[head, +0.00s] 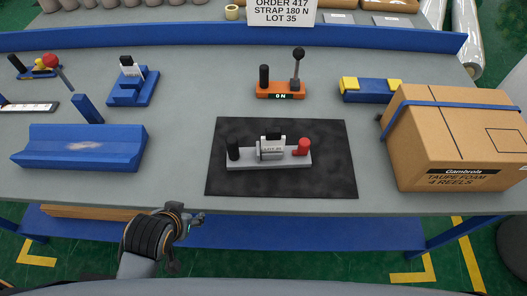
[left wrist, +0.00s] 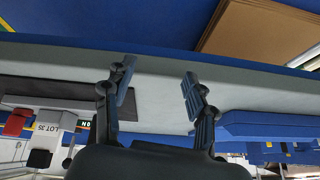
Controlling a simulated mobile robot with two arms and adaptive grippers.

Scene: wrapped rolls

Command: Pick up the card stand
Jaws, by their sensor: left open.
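A white printed card (head: 282,12) reading ORDER 417, STRAP 180 N, LOT 35 stands at the back, beyond the blue rail; its foot is hard to make out. A blue stepped holder (head: 130,92) with a white and black piece stands at the left of the table; I cannot tell for certain which of these is the card stand. My left gripper (head: 197,217) is low in front of the table's near edge, apart from both. In the left wrist view (left wrist: 158,82) its fingers are spread with nothing between them. My right gripper is not in view.
A grey device (head: 270,158) with black and red knobs lies on a dark mat (head: 330,180). A blue trough (head: 50,155) is at left, a carton (head: 450,135) at right. An orange lever base (head: 280,92) and a blue-yellow block (head: 370,92) stand behind. Bare table lies between trough and mat.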

